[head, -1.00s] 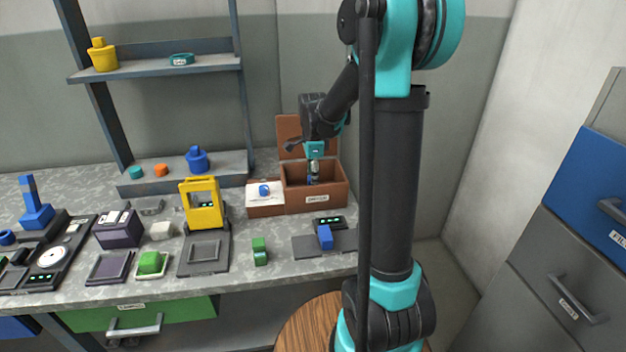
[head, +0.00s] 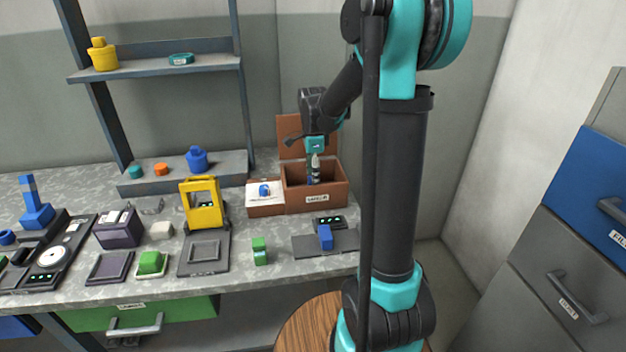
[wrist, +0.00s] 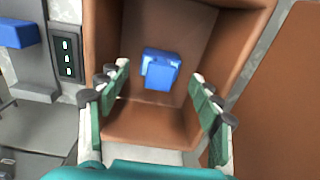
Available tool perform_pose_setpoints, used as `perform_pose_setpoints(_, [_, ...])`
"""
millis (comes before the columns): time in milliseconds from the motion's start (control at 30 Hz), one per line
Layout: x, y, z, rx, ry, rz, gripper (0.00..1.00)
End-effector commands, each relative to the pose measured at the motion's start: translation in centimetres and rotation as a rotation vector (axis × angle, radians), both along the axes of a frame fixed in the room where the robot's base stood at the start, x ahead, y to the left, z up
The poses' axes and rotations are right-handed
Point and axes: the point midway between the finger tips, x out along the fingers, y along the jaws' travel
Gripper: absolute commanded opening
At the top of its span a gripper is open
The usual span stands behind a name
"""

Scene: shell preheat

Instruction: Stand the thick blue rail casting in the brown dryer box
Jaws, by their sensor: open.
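A blue casting (wrist: 160,70) with a stepped top is inside the brown dryer box (wrist: 150,125), on its floor. It appears to stand, but its full height is hard to judge from above. My gripper (head: 313,170) reaches down into the dryer box (head: 318,202). In the wrist view its two green-padded fingers are spread on either side of the casting, with a gap at each side. In the head view the box front and my fingers mostly hide the casting. Another blue block (head: 325,237) sits on a grey plate outside the box; it also shows in the wrist view (wrist: 15,33).
The box lid (head: 293,135) stands open at the back. A white-topped section with a small blue piece (head: 264,190) adjoins the box on the left. A yellow frame (head: 202,203) and a green block (head: 259,251) stand nearby. A shelf (head: 155,65) rises behind.

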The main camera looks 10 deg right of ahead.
Motion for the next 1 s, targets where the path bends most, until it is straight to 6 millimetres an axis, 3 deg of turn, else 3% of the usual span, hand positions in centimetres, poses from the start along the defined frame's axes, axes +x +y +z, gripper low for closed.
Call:
perform_pose_setpoints(300, [0.0,0.0,6.3,0.000,0.000,0.000,0.65])
perform_pose_setpoints(500, [0.0,0.0,9.3,0.000,0.000,0.000,0.65])
perform_pose_setpoints(700, [0.0,0.0,10.4,0.000,0.000,0.000,0.65])
perform_pose_setpoints(1000, [0.0,0.0,10.5,0.000,0.000,0.000,0.65])
